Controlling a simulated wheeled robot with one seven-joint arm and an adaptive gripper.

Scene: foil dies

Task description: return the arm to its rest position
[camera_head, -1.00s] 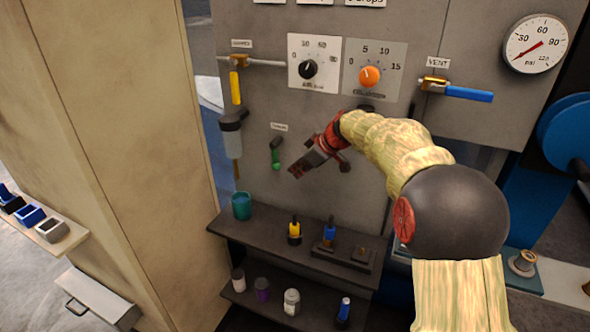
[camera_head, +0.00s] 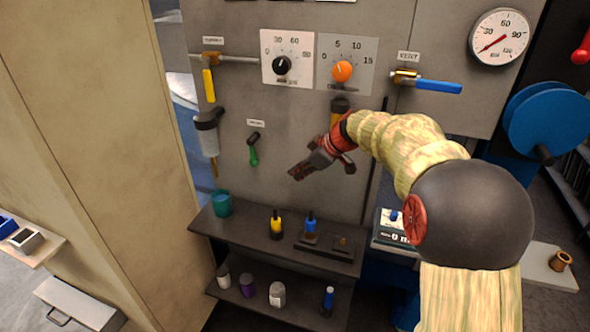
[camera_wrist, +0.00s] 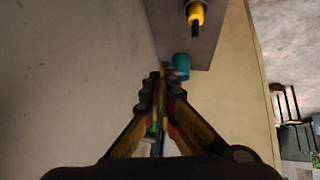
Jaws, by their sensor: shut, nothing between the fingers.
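My gripper (camera_head: 297,172) is shut and empty. It is held in the air in front of the grey panel (camera_head: 300,115), above the upper dark shelf. In the head view my arm reaches in from the lower right and bends at a dark round joint. In the wrist view my gripper's fingertips (camera_wrist: 160,78) are together, with the panel to the left and the teal cup (camera_wrist: 181,66) just beyond the tips. My gripper appears apart from everything around it.
Several containers stand on the lower shelf. The panel carries a yellow-handled valve (camera_head: 209,84), a blue-handled valve (camera_head: 436,86), an orange knob (camera_head: 342,71) and a green-handled lever (camera_head: 253,155).

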